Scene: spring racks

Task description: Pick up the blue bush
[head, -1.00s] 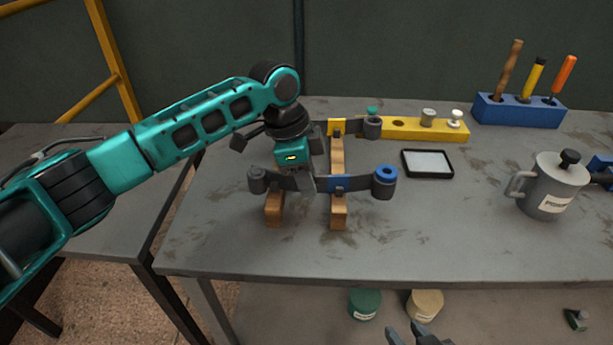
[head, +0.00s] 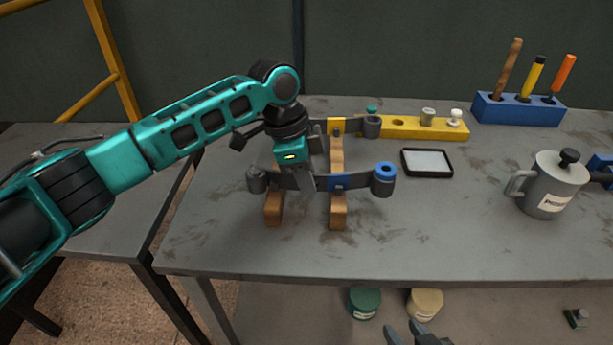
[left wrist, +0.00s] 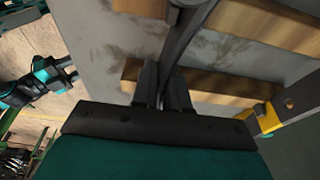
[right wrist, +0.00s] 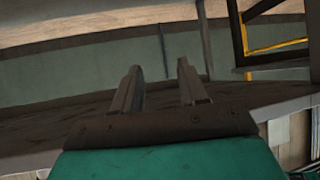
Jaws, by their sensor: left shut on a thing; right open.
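The blue bush (head: 384,168) is a blue ring with a dark hole, at the top of the right eye of the front dark leaf spring (head: 357,182) in the head view. This spring carries a blue band (head: 338,182) and lies across two wooden blocks (head: 338,212). My left gripper (head: 307,185) is shut on the spring's strip, left of the blue band. The left wrist view shows its fingers (left wrist: 163,88) on both sides of the dark strip (left wrist: 184,45). My right gripper (head: 416,335) is open and empty at the bottom edge, below the table front.
A second spring with a yellow band (head: 336,126) lies behind. Further right are a yellow block (head: 398,131) with pegs, a black-framed tray (head: 427,176), a grey pot (head: 551,188) and a blue tool rack (head: 519,112). The table's front right is clear.

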